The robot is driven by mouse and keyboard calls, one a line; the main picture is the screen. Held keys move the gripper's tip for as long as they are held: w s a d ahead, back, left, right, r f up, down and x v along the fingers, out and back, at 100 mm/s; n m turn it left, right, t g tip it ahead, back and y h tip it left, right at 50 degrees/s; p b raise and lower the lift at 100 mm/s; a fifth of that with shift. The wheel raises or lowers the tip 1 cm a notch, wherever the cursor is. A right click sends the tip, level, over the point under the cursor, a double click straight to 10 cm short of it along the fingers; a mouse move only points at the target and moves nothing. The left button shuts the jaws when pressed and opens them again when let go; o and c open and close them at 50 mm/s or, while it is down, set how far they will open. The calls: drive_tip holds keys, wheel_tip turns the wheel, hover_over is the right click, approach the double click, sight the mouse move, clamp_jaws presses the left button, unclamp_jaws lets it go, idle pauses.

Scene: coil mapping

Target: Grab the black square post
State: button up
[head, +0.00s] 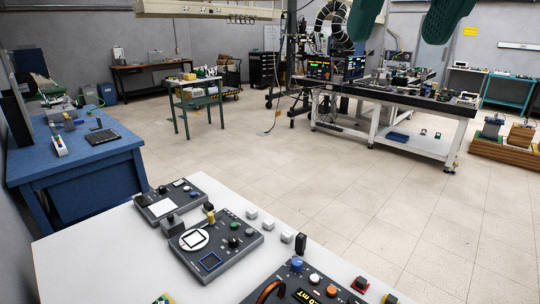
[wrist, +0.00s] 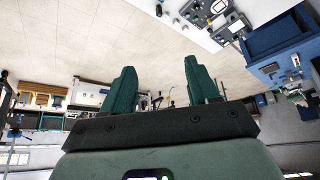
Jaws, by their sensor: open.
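The black square post (head: 300,243) stands upright on the white table near its far edge in the head view, to the right of the small white blocks. In the wrist view a small dark shape at the top edge may be the same post, but it is too small to tell. My gripper (head: 400,36) hangs at the top of the head view, high and well away from the post. Its two green fingers are spread apart with nothing between them, as the wrist view (wrist: 159,66) also shows.
Several white blocks (head: 268,225) stand left of the post. Two grey control panels (head: 216,246) lie on the white table (head: 90,243), and a panel with an orange display (head: 315,290) is in front. A blue bench (head: 75,160) is at left. The floor beyond is open.

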wheel_tip(320, 180, up, 5)
drive_tip(key=w+a+f+m+y, duration=0.1)
drive_tip(key=w+a+m+y, duration=0.2)
drive_tip(key=w+a+m, duration=0.45)
drive_tip(key=r+m+t+y, duration=0.1)
drive_tip(key=m+t+y, duration=0.4)
drive_tip(key=m+y, duration=1)
hover_over(305, 239)
drive_tip(key=s+d, duration=0.3)
drive_tip(key=d, duration=0.1)
drive_tip(key=m+h, duration=0.4)
drive_tip(key=shift+n, duration=0.25)
drive_tip(key=f, duration=6.6)
drive_tip(key=shift+a, duration=0.25)
drive_tip(key=x, duration=0.7)
drive_tip(key=shift+w+a+r, duration=0.1)
drive_tip(key=shift+w+r, duration=0.15)
drive_tip(key=shift+w, duration=0.05)
